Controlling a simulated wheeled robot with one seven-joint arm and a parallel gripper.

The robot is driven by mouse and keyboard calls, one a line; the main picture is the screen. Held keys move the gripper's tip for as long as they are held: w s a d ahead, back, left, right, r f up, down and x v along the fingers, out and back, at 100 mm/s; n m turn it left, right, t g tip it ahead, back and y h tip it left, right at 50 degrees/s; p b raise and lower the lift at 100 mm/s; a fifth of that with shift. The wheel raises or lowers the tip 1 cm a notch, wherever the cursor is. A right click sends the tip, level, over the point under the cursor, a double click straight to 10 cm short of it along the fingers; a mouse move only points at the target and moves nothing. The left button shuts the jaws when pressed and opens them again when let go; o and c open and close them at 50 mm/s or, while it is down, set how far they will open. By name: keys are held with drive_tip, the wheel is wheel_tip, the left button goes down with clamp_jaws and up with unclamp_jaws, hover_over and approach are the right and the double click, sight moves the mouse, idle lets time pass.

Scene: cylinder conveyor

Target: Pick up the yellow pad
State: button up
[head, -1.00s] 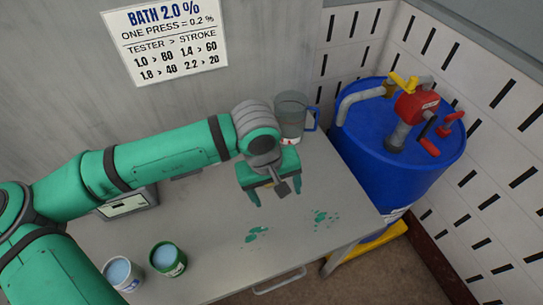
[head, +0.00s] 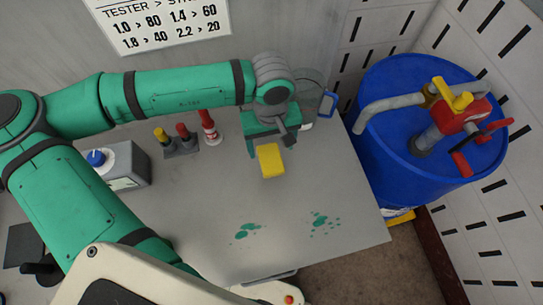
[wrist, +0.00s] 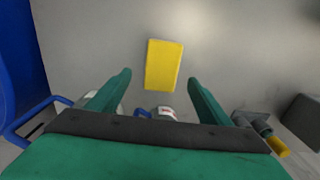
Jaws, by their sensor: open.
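The yellow pad (head: 270,160) is a small rectangular block on the grey table, just in front of my gripper (head: 271,145) in the head view. In the wrist view the pad (wrist: 164,65) shows whole, ahead of and between the two green fingers. My gripper (wrist: 159,77) is open, with nothing between its fingers. The pad looks apart from both fingers; the height of the fingertips above it is hard to tell.
A clear jug with a blue handle (head: 328,103) stands behind my gripper, partly hidden. Red and yellow-topped items (head: 182,133) stand left of it. A blue drum (head: 385,135) with a red valve stands at right. The table's front, with green splashes (head: 247,231), is clear.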

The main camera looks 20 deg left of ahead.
sight(270, 158)
drive_tip(key=shift+f, duration=0.5)
drive_tip(key=f, duration=0.4)
drive_tip(key=shift+s+f, duration=0.3)
drive_tip(key=shift+f, duration=0.1)
drive_tip(key=shift+c, duration=0.3)
drive_tip(key=c, duration=1.1)
